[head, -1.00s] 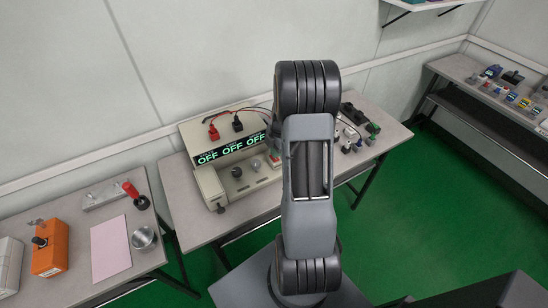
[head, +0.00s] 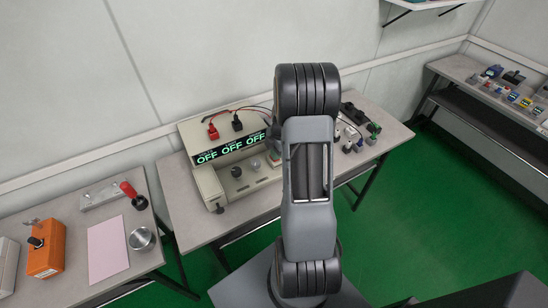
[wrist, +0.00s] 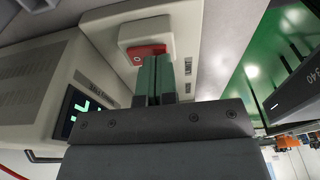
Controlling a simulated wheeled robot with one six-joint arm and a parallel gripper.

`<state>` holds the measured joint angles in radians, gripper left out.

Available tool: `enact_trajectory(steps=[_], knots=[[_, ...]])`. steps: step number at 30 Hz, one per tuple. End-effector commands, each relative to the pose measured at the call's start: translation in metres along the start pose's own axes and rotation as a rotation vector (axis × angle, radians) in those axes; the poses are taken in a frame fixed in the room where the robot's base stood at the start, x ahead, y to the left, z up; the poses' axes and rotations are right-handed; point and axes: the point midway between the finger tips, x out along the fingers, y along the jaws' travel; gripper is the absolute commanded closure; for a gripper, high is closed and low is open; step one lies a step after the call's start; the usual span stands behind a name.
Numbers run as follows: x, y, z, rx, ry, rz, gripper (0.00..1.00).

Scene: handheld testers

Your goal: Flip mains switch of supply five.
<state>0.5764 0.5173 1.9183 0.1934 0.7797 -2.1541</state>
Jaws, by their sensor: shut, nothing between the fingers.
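The cream power supply (head: 207,181) stands on the middle bench, and its display (head: 231,147) reads OFF OFF OFF in green. In the wrist view its cream body (wrist: 105,62) fills the left and middle. The red mains switch (wrist: 146,51) sits in a raised cream housing with a white mark on it. My gripper (wrist: 159,60) is shut, with its green fingers empty. The fingertips are at the lower right edge of the red switch; I cannot tell if they touch it. In the head view my arm hides the switch and most of the gripper.
Red and black plugs (head: 237,122) with leads are in the supply's top. Small connectors and a dark device (head: 352,113) lie to the right on the bench. The left bench holds an orange box (head: 48,252) and a pink sheet (head: 108,250). Green floor is open at right.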

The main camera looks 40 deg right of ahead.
Motion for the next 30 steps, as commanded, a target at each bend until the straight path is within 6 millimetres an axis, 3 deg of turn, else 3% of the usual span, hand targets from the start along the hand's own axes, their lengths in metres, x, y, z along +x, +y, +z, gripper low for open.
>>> enact_trajectory(steps=[16, 30], knots=[[0.003, 0.0, 0.0, 0.0, 0.0, 0.0, 1.0], [-0.031, 0.0, -0.005, 0.0, -0.001, 0.001, 1.0]])
